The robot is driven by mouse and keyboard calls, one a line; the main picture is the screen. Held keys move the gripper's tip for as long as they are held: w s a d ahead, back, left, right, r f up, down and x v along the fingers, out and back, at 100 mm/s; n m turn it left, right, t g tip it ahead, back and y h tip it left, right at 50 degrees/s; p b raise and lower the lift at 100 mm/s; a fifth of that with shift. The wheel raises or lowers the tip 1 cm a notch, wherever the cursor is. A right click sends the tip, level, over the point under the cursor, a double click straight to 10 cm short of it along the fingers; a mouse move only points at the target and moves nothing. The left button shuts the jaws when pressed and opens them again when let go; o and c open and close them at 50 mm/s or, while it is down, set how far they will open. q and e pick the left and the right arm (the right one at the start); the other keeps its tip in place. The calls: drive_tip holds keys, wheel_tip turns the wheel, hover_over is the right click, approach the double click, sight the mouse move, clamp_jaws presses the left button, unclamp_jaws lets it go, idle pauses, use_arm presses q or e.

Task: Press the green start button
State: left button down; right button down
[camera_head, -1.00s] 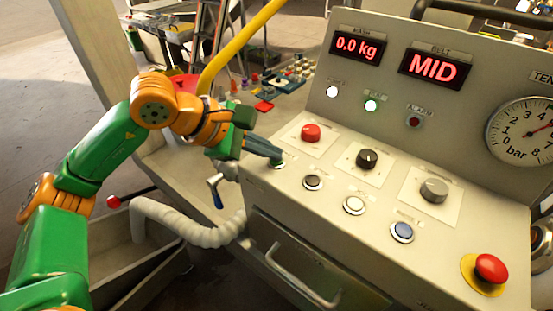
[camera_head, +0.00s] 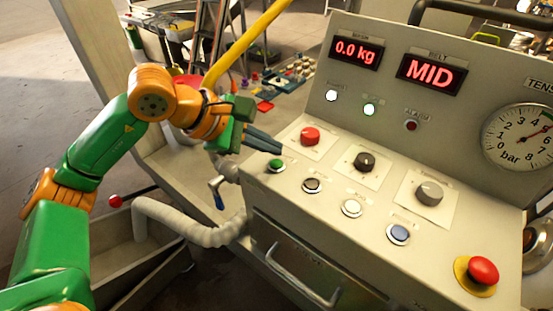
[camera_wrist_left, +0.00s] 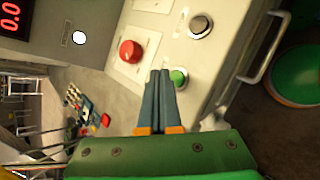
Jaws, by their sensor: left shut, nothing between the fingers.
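The green start button (camera_head: 276,165) sits at the left end of the lower button row on the grey control panel (camera_head: 330,185). In the left wrist view the green button (camera_wrist_left: 178,77) shows just right of the fingertips. My left gripper (camera_head: 279,148) is shut and empty, its blue-grey fingers a little above and behind the green button, apart from it in the head view. The shut fingers also show in the left wrist view (camera_wrist_left: 160,74). My right gripper is not in view.
A red emergency button (camera_head: 483,270) on yellow is at the panel's lower right. A yellow hose (camera_head: 243,45) rises behind my arm. A drawer handle (camera_head: 302,275) juts out below.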

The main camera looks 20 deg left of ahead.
sight(270, 164)
use_arm(q)
wheel_tip(270, 164, up, 5)
drive_tip(key=p, duration=0.3)
drive_tip(key=shift+f, duration=0.3)
idle(0.3)
